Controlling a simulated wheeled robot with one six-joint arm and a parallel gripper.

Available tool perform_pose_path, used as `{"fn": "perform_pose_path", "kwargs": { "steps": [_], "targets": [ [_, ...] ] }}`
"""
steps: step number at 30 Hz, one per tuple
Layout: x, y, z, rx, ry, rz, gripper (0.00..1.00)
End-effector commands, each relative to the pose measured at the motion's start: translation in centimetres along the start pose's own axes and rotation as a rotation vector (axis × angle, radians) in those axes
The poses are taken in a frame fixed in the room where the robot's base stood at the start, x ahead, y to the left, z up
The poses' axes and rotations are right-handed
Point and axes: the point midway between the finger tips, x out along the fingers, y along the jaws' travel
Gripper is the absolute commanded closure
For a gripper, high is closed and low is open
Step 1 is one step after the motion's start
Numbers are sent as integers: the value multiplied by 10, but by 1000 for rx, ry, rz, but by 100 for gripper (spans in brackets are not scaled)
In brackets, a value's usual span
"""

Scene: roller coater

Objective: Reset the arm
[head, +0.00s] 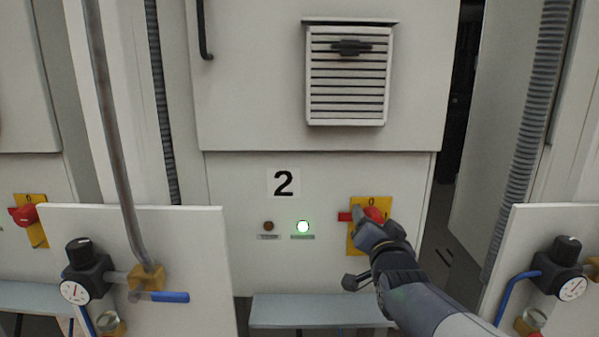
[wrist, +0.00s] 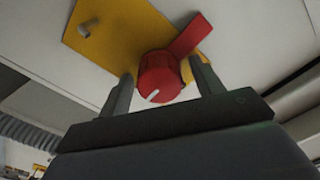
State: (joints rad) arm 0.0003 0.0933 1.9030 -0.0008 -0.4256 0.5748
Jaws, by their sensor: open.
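My gripper (wrist: 163,88) is open in the wrist view, with its two fingers on either side of the red rotary switch (wrist: 160,76). I cannot tell whether the fingers touch the knob. The switch has a white mark on its knob and a red handle, and sits on a yellow plate (wrist: 115,35). In the head view my gripper (head: 362,222) is in front of the yellow plate (head: 357,242) on the cabinet marked 2. It partly hides the switch (head: 345,216), whose red handle points left there.
A lit green-white lamp (head: 302,227) and a dark lamp (head: 268,226) sit left of the switch. A grey ledge (head: 315,312) juts out below. Panels with gauges and blue-handled valves stand at left (head: 185,235) and right (head: 540,225). A vent (head: 346,90) is above.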

Motion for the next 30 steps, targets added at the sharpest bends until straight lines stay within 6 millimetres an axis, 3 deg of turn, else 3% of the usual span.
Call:
{"fn": "perform_pose_path", "kwargs": {
  "steps": [15,30],
  "targets": [
    [0,-2,-2,-311,-1,1,37],
    [0,0,0,-351,0,0,37]
  ]
}}
